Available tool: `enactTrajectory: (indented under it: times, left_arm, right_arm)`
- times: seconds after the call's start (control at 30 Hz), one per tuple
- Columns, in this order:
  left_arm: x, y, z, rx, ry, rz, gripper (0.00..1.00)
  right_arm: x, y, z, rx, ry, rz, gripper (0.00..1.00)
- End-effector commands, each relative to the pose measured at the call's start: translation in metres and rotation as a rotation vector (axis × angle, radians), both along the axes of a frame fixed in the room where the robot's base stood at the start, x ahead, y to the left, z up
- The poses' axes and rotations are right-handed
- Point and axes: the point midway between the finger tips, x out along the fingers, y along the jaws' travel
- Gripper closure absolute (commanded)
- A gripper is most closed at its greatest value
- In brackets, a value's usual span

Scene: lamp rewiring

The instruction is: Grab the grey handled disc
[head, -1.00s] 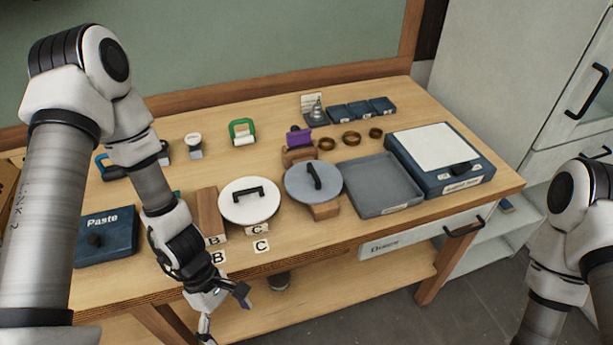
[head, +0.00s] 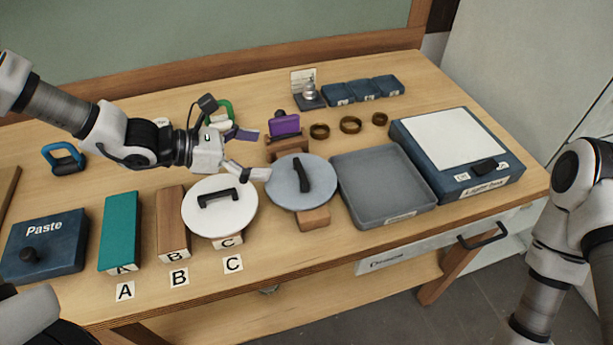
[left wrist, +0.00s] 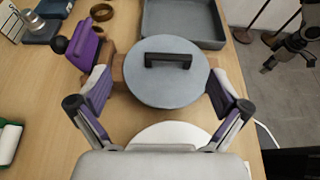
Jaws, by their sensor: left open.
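The grey handled disc (head: 283,193) has a black bar handle (head: 301,174) and rests on a wooden support (head: 314,219). In the left wrist view the disc (left wrist: 150,90) is ahead, its handle on top and fully visible. My left gripper (head: 259,155) is open and empty, just left of the disc in the head view, above the back edge of the white disc. In the left wrist view its two fingers (left wrist: 161,90) appear on either side of the disc; contact cannot be told. My right gripper seems to show, small and dark, at the upper right there (left wrist: 290,48).
A white handled disc (head: 220,222) lies close to the left. A purple-topped part (head: 285,126) on a wooden block stands behind the grey disc. A grey tray (head: 380,185) is just right of it. Brass rings (head: 350,125) lie behind the tray. Bare tabletop lies in front.

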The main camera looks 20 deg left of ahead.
Motion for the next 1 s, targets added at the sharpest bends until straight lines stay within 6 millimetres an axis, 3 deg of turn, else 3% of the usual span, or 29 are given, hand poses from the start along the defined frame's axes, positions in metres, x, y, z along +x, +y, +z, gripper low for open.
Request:
enactTrajectory:
  times: [0.03,0.17,0.57,0.8,1.0]
  left_arm:
    - [0.000,0.000,-0.017,0.001,-0.002,-0.001,0.00]
    - [0.000,-0.001,-0.029,0.002,-0.001,-0.002,0.00]
    - [0.016,-0.029,-0.042,0.007,0.004,-0.006,0.00]
    - [0.034,-0.058,-0.056,0.007,0.002,-0.006,0.00]
    - [0.037,-0.062,-0.058,0.002,0.001,-0.004,0.00]
  right_arm:
    - [0.000,0.000,-0.017,0.000,0.000,0.000,0.60]
    - [0.000,0.000,-0.028,0.000,0.000,0.000,0.60]
    - [0.000,0.000,-0.031,0.000,-0.002,0.000,0.60]
    - [0.000,0.000,-0.027,0.000,-0.001,0.000,0.60]
    - [0.000,0.000,-0.027,0.000,-0.001,0.000,0.60]
